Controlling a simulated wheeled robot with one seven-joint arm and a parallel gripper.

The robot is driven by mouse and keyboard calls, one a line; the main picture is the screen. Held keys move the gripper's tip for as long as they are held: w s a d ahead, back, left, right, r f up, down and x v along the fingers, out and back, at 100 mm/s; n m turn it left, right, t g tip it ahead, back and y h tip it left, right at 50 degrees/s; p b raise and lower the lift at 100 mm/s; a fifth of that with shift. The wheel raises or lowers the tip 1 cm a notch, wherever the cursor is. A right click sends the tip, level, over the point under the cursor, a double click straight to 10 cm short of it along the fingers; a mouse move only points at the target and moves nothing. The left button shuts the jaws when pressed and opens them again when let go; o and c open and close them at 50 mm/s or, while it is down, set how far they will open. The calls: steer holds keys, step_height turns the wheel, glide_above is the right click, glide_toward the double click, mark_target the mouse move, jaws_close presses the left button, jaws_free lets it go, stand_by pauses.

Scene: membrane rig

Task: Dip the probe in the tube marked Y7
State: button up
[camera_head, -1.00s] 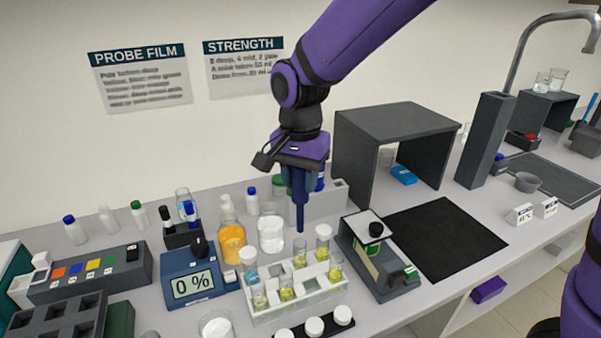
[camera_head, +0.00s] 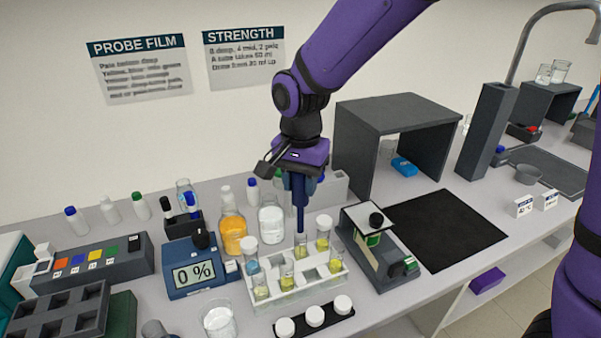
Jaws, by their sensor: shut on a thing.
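My gripper (camera_head: 299,180) is shut on a dark blue probe (camera_head: 300,212), held upright above the back of the white tube rack (camera_head: 308,292). The probe's lower end is at about the mouth of an open tube with yellow liquid (camera_head: 301,249). I cannot tell whether the tip is inside or just behind it. Other tubes with yellow liquid stand in the rack, and at least two have white caps (camera_head: 323,220). The tube marks are too small to read, so I cannot tell which is Y7.
A small instrument (camera_head: 378,250) stands close right. Three white caps lie on a black strip (camera_head: 300,326) in front. The black mat (camera_head: 445,230) is bare.

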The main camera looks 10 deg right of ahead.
steer(key=shift+f, duration=4.2)
